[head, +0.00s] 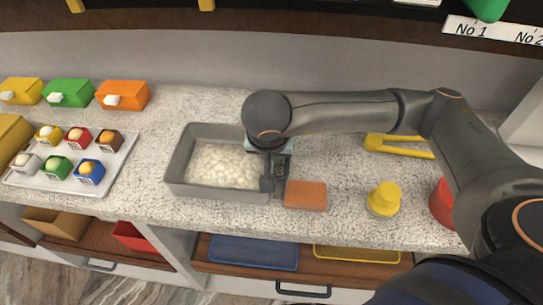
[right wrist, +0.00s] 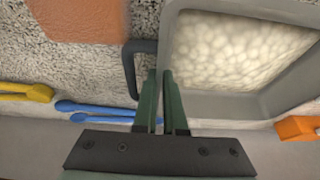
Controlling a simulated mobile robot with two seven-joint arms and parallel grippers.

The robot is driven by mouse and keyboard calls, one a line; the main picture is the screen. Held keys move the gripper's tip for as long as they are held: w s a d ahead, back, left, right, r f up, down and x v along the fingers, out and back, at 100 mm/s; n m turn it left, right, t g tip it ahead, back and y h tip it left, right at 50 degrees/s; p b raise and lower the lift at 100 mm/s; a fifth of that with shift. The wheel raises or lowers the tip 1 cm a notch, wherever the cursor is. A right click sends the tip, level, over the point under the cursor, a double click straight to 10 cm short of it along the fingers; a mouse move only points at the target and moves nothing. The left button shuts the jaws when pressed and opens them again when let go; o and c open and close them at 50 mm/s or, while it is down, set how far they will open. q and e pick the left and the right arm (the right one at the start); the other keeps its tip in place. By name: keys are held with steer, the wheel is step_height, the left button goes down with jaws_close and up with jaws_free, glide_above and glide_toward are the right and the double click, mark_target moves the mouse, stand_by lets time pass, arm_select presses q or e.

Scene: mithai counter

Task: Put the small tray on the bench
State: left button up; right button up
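A grey rectangular tray (head: 177,177) full of round white sweets stands on the speckled counter. In the right wrist view the tray (right wrist: 173,40) has a dark loop handle (right wrist: 130,70) on its side, partly hidden behind my fingers. My right gripper (head: 270,180) points down at the tray's right end. Its green fingers (right wrist: 158,75) are close together with a narrow gap, beside the tray wall and the handle bar. Whether they pinch anything is unclear. A blue tray (head: 252,252) and a yellow tray (head: 356,254) lie below the counter. My left gripper is out of view.
An orange block (head: 305,194), a yellow knobbed piece (head: 384,198) and yellow tongs (head: 400,147) are right of the tray. A pale tray (head: 115,163) of small coloured cups is at left. Coloured boxes (head: 68,92) line the back. Bare counter lies between the two trays.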

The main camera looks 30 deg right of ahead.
steer(key=o, duration=0.3)
steer(key=shift+o, duration=0.2)
steer(key=shift+r+p, duration=0.4)
steer(key=shift+r, duration=0.05)
steer(key=p+v, duration=0.4)
steer(key=v, duration=0.6)
steer(key=shift+p, duration=0.3)
steer(key=shift+s+a+r, duration=0.2)
steer(key=shift+s+r, duration=0.15)
steer(key=shift+r, duration=0.3)
